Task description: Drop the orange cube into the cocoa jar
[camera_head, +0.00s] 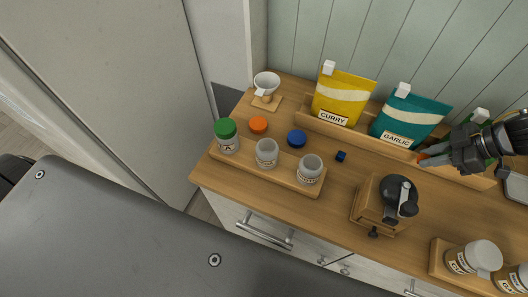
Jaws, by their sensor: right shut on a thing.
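My right gripper (428,160) reaches in from the right edge, in front of the teal GARLIC bag. It is shut on the orange cube (422,157), of which only a small orange part shows at the fingertips. Two open, lidless jars stand in a wooden tray at the left: a middle jar (266,153) and a right jar (310,168). Their labels are too small to read surely, so I cannot tell which is the cocoa jar. Both are well left of my right gripper. My left gripper is not in view.
A green-lidded jar (227,135) shares the tray (263,178). An orange lid (258,124), a blue lid (297,138) and a blue cube (341,156) lie behind. A grinder (385,203) stands right of the tray. Bags of curry (342,98) and garlic (410,118) line the back.

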